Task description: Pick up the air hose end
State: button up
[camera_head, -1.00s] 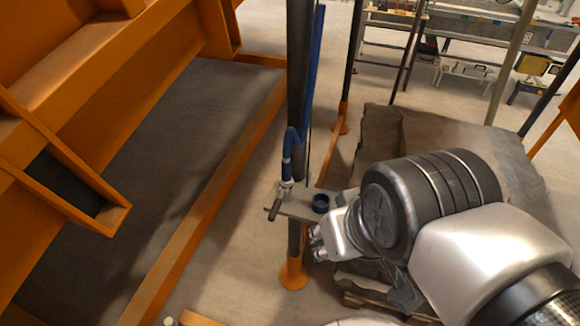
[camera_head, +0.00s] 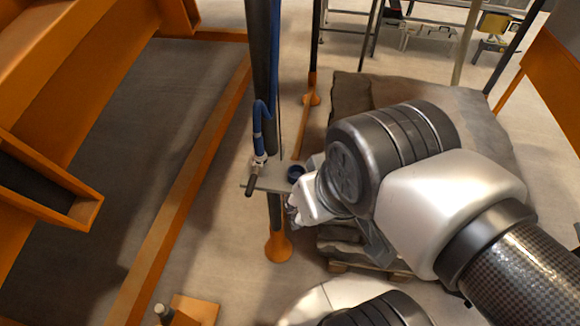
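The blue air hose (camera_head: 257,130) runs down beside the dark post and ends in a metal fitting (camera_head: 260,162) at the small grey shelf (camera_head: 272,180). A dark handle-like part (camera_head: 252,185) lies at the shelf's left end, by the fitting. My gripper (camera_head: 294,213) is just right of the shelf, apart from the hose end. Its fingers are small and partly hidden by my wrist, so I cannot tell whether they are open or shut.
A dark post (camera_head: 263,60) stands behind the shelf on an orange foot (camera_head: 278,247).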

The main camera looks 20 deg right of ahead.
aim_at(259, 153)
jog(key=i+j+z, duration=0.15)
jog(key=z, duration=0.2)
jog(key=i+j+z, duration=0.4)
jog(key=j+z, duration=0.25)
jog(key=l, duration=0.1)
